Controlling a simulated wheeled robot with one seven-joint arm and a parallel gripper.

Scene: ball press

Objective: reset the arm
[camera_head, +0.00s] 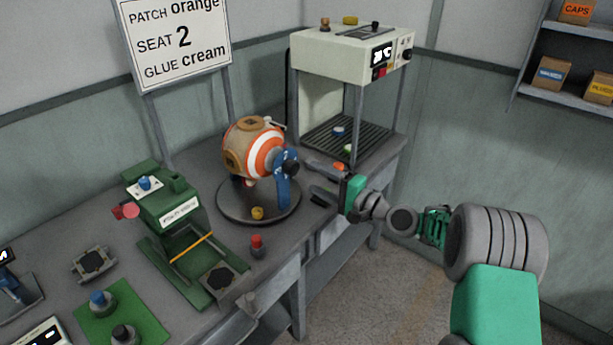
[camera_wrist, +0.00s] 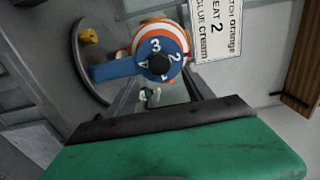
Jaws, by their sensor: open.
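My gripper (camera_head: 325,182) is open and empty beside the ball stand, to the right of it in the head view. In the wrist view its fingers (camera_wrist: 165,93) reach toward the blue numbered dial (camera_wrist: 160,65), with the ball behind. The orange, white and tan ball (camera_head: 252,148) sits on a round dark base (camera_head: 233,208). A blue arm with a black knob (camera_head: 289,167) stands at the ball's right side. I cannot tell whether a fingertip touches anything.
The green press (camera_head: 168,212) stands left of the ball. A cream machine (camera_head: 345,62) with a slatted shelf stands behind. A red button (camera_head: 257,241) is near the bench's front edge. A sign (camera_head: 175,42) stands at the back. Floor right of the bench is clear.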

